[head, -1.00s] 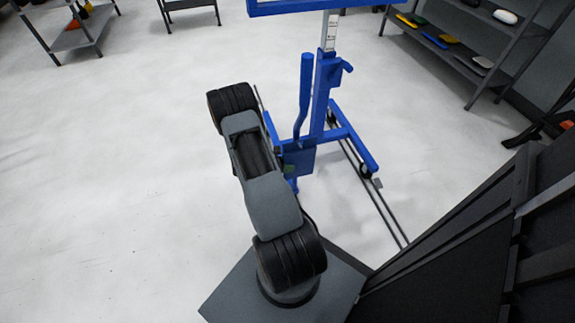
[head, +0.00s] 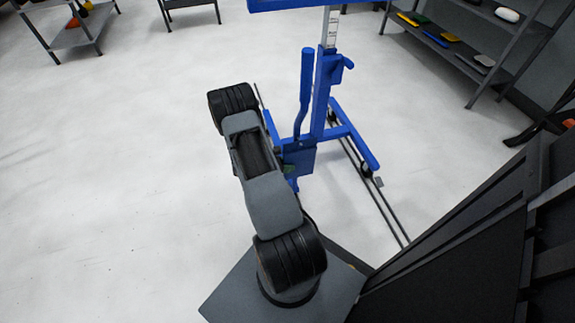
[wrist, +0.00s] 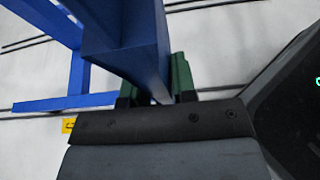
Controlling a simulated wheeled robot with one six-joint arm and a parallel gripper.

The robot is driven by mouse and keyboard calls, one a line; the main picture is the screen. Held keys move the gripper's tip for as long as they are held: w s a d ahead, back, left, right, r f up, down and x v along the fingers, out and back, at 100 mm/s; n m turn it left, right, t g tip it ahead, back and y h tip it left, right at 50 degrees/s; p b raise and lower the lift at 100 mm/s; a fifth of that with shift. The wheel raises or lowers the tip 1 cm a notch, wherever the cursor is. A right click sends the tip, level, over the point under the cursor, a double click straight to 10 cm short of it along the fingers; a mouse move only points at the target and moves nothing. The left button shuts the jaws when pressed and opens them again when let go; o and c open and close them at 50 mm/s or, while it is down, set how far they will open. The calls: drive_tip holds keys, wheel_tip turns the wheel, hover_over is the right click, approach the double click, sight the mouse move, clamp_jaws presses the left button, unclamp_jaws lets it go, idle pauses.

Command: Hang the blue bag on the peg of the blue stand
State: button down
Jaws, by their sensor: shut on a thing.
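The blue stand (head: 320,95) is upright ahead of my arm in the head view, with a pale column above its blue mast. A short blue projection (head: 347,63) sticks out at the mast's right; I cannot tell if it is the peg. My gripper (wrist: 155,92) has green fingers and is shut on a blue piece that fits the blue bag (wrist: 130,60). The bag's full shape is not clear. In the head view, a blue boxy part (head: 298,157) shows beside my gripper (head: 289,171), low at the mast; I cannot tell whether it touches the stand.
The stand's wheeled base leg (head: 355,150) reaches right and forward over the pale floor. A dark shelf (head: 470,50) with small coloured items stands back right, and grey tables (head: 85,38) stand back left. The floor at left is clear. A small yellow label (wrist: 68,126) shows in the wrist view.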

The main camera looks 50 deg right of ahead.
drive_tip(key=c, duration=0.8)
unclamp_jaws()
drive_tip(key=shift+c, duration=0.2)
drive_tip(key=p+v, duration=0.3)
drive_tip(key=v, duration=1.1)
drive_tip(key=shift+p, duration=0.4)
drive_tip(key=a+r+m+t+y+p, duration=0.1)
drive_tip(key=a+r+m+y+p, duration=0.3)
drive_tip(key=r, duration=0.7)
drive_tip(key=a+r+t+h+p, duration=0.1)
drive_tip(key=a+r+p, duration=0.2)
drive_tip(key=r+p, duration=0.5)
drive_tip(key=a+r+m+t+y+p, duration=0.2)
drive_tip(key=a+r+p, duration=0.15)
drive_tip(key=r, duration=0.95)
drive_tip(key=s+a+r+m+t+y+p, duration=0.1)
drive_tip(key=a+r+p, duration=0.3)
drive_tip(key=r, duration=0.4)
drive_tip(key=s+a+r+m+t+y+p, duration=0.2)
drive_tip(key=r+p, duration=0.4)
drive_tip(key=r, duration=0.3)
drive_tip(key=s+a+r+m+t+y+p, duration=0.1)
drive_tip(key=s+a+r+t+y+p, duration=0.2)
drive_tip(key=r, duration=0.5)
drive_tip(key=s+a+t+p, duration=0.1)
drive_tip(key=a, duration=0.1)
drive_tip(key=shift+s+a+r+m+p, duration=0.3)
drive_tip(key=shift+a+r+m+p, duration=0.1)
